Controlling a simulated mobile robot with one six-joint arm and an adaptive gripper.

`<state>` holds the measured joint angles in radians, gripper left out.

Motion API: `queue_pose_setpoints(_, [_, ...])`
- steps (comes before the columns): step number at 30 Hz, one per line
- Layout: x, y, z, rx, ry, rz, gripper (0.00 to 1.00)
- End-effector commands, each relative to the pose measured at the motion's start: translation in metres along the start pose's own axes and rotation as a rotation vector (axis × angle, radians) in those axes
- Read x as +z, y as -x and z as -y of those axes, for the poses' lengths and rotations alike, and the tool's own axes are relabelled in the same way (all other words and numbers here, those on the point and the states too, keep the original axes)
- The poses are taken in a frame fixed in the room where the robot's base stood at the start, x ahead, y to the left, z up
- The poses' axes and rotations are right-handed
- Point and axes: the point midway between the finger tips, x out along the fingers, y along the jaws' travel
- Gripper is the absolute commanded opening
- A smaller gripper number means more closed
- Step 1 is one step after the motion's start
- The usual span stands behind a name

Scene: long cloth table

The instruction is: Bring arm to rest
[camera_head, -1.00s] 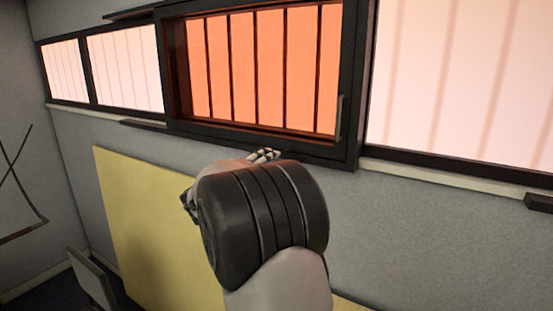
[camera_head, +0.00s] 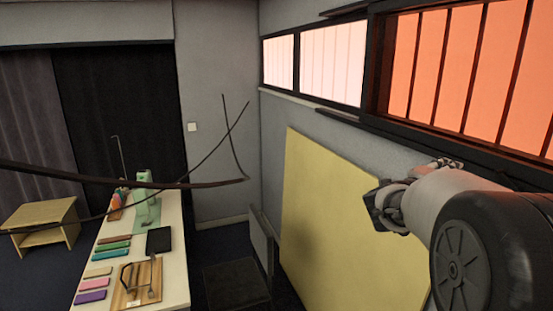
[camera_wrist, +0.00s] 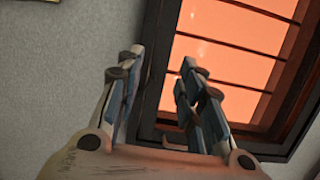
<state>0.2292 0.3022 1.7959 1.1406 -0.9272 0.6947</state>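My arm (camera_head: 450,205) is raised at the right of the head view, in front of the wall and window. Its far end is partly hidden by its own links. My gripper (camera_wrist: 160,62) shows in the wrist view with its two blue-and-grey fingers apart. Nothing shows between the fingers. Behind them are the grey wall and the dark frame of the orange-lit window (camera_wrist: 235,60).
A long white table (camera_head: 178,262) stands at the lower left with coloured blocks, a wooden board and a green machine. A small wooden stand (camera_head: 42,215) is farther left. A yellow panel (camera_head: 325,215) leans on the wall near my arm. Thin dark curved rods cross the left side.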

Motion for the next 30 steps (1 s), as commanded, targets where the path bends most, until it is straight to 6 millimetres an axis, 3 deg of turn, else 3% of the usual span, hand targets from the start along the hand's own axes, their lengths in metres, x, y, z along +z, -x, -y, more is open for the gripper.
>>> queue_pose_setpoints(3, [0.044, 0.048, -0.017, 0.022, 0.154, 0.276, 0.35])
queue_pose_setpoints(6, [0.072, 0.101, -0.037, 0.033, 0.322, 0.507, 0.35])
queue_pose_setpoints(9, [0.086, 0.156, -0.065, 0.037, 0.494, 0.707, 0.35])
queue_pose_setpoints(13, [0.084, 0.225, -0.108, 0.036, 0.717, 0.928, 0.35])
queue_pose_setpoints(17, [0.064, 0.286, -0.158, 0.034, 0.939, 1.115, 0.35])
queue_pose_setpoints(21, [0.026, 0.342, -0.214, 0.034, 1.176, 1.285, 0.35])
queue_pose_setpoints(27, [-0.048, 0.401, -0.295, 0.056, 1.512, 1.482, 0.35])
queue_pose_setpoints(30, [-0.086, 0.419, -0.328, 0.076, 1.661, 1.553, 0.35])
